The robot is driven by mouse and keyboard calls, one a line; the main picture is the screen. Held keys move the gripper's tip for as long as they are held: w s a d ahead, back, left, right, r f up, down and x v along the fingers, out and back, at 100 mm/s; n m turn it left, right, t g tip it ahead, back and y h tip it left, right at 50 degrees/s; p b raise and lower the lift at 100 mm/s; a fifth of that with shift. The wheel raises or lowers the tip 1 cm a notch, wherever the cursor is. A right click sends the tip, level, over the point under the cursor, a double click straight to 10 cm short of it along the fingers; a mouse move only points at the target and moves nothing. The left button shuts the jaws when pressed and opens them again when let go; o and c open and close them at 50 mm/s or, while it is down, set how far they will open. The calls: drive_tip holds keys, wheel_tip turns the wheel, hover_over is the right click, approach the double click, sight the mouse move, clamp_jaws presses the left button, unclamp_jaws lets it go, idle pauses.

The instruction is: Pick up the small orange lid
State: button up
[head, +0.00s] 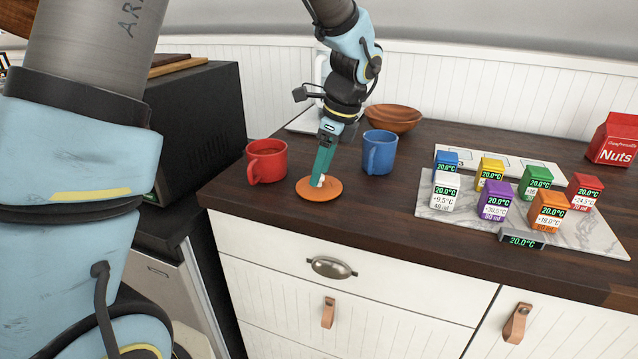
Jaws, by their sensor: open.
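The small orange lid (328,194) lies flat on the dark wooden counter near its front edge, with a pale knob at its middle. My gripper (319,181) points down from above, its green finger right at the knob. It is open; the far finger is hidden behind the near one. I cannot tell whether the fingers touch the lid.
A red mug (266,162) stands close on the left and a blue mug (379,152) close on the right. A brown bowl (393,117) is behind. Several coloured labelled blocks stand on a marble board (440,208) at right, near a red Nuts carton (614,140).

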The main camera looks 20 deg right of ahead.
drive_tip(key=shift+a+f, duration=0.1)
drive_tip(key=shift+f, duration=0.3)
drive_tip(key=shift+c, duration=0.2)
clamp_jaws()
